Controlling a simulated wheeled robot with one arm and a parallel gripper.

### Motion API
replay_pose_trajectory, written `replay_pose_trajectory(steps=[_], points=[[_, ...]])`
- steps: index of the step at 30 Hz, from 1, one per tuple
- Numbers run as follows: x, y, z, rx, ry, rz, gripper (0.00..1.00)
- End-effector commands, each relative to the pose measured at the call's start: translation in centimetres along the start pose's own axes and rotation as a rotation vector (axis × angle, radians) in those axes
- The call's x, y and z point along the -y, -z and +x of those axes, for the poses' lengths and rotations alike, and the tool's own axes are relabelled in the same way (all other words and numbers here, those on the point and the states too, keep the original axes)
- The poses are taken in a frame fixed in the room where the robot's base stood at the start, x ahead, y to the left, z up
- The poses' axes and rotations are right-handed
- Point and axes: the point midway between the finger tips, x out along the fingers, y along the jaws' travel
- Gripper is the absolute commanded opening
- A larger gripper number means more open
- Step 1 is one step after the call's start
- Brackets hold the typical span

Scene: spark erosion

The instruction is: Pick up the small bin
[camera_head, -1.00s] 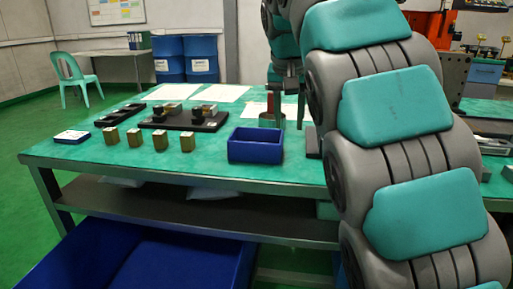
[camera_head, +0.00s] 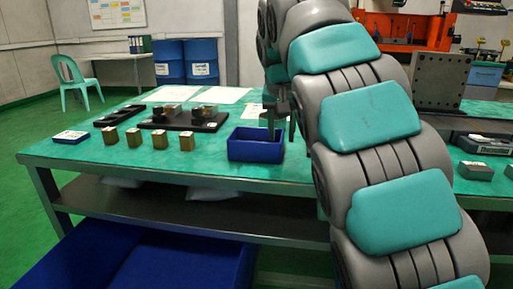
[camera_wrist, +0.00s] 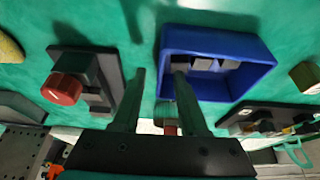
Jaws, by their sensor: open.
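The small bin (camera_head: 255,150) is an open blue box standing upright near the table's front edge in the head view. In the wrist view the bin (camera_wrist: 220,44) is just right of centre, with several grey blocks inside. My gripper (camera_wrist: 159,72) is open and empty. Its right finger overlaps the bin's left wall in the wrist view, and its left finger is outside the bin over green tabletop. In the head view my gripper is at the bin's right end; I cannot tell whether it touches.
A red button on a dark base (camera_wrist: 62,88) is left of my gripper. Several brass blocks (camera_head: 134,138) stand left of the bin, with a dark fixture (camera_head: 185,117) behind them. Papers (camera_head: 219,95) lie at the back. Tabletop just left of the bin is clear.

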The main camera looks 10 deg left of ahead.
Motion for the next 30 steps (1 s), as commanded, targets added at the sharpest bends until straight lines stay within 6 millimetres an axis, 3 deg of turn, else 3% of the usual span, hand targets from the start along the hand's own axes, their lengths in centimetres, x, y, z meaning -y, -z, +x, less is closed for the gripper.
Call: replay_pose_trajectory(steps=[9, 21, 30], points=[[0.0, 0.04, 0.7, -0.002, 0.001, 0.0, 0.42], [-0.01, 0.02, 0.7, -0.002, 0.001, 0.0, 0.0], [-0.02, 0.02, 0.7, -0.001, 0.001, 0.0, 0.0]])
